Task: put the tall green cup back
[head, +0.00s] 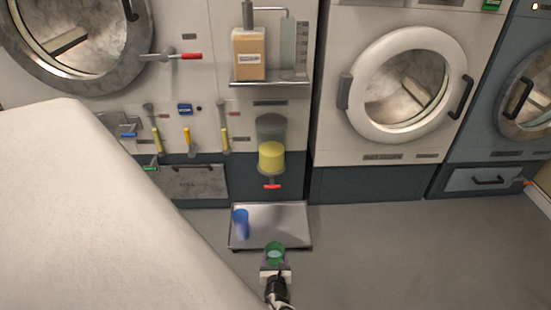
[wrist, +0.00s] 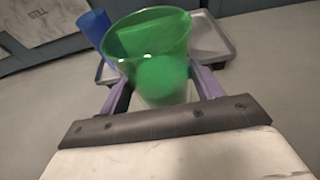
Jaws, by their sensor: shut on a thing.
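The green cup (head: 275,251) is see-through and seems upright. It is between the fingers of my gripper (head: 275,262), which is shut on it. In the wrist view the cup (wrist: 150,55) fills the space between the purple fingers (wrist: 165,92), and its open rim faces up toward the camera. In the head view the cup overlaps the front edge of a grey metal tray (head: 285,222). I cannot tell whether it touches the tray. A blue cup (head: 240,223) stands on the left part of the tray, and it also shows in the wrist view (wrist: 94,28).
The right part of the tray is bare. Behind it a yellow container (head: 271,157) is mounted on the machine front, with a red handle (head: 271,186) below. A large pale surface (head: 80,210) covers the left foreground. Grey floor (head: 410,255) is clear at right.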

